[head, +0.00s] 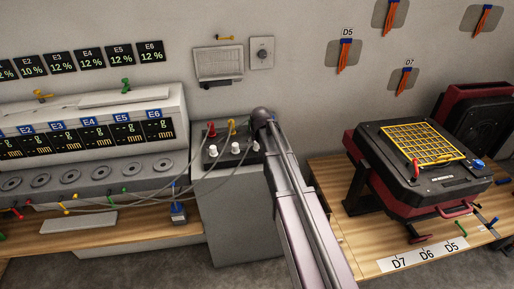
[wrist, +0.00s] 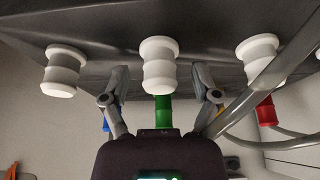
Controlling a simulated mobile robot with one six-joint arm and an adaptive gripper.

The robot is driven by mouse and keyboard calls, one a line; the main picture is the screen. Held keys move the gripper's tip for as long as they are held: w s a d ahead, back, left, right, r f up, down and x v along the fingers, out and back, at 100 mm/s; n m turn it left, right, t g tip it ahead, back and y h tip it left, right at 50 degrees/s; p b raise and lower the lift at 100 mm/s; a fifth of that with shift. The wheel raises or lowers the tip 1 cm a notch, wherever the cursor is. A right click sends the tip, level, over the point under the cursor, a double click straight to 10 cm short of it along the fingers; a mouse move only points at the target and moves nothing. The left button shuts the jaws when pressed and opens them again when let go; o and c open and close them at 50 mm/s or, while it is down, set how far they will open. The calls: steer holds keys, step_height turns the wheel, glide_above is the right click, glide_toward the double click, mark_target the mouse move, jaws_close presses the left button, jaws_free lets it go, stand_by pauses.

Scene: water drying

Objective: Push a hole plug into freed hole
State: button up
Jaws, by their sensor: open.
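My gripper (wrist: 162,78) is open in the wrist view, with its fingers apart on either side of a white ribbed knob (wrist: 159,65) on a dark panel. Nothing is visibly held. A green fitting (wrist: 163,110) shows between the fingers, partly hidden by the gripper body. Two more white knobs (wrist: 63,70) (wrist: 257,58) flank the middle one. The dark-topped box (head: 207,166) there carries white knobs (head: 212,149), a red fitting (head: 211,128) and a yellow one (head: 231,125). I cannot tell which hole is free.
Grey tubes (head: 130,192) run from the box to the bench at left, where several coloured plugs (head: 66,208) lie. A black and red device with a yellow grid (head: 423,143) sits on the right bench.

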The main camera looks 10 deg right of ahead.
steer(key=c, duration=1)
steer(key=shift+r, duration=0.1)
step_height(320, 180, up, 3)
steer(key=p, duration=0.3)
steer(key=shift+f, duration=0.2)
steer(key=s, duration=0.5)
steer(key=s+r+p, duration=0.1)
steer(key=s, duration=0.4)
steer(key=s+r+p, duration=0.1)
steer(key=s, duration=0.5)
steer(key=shift+a+r, duration=0.1)
steer(key=shift+a, duration=0.25)
steer(key=shift+r+p, duration=0.3)
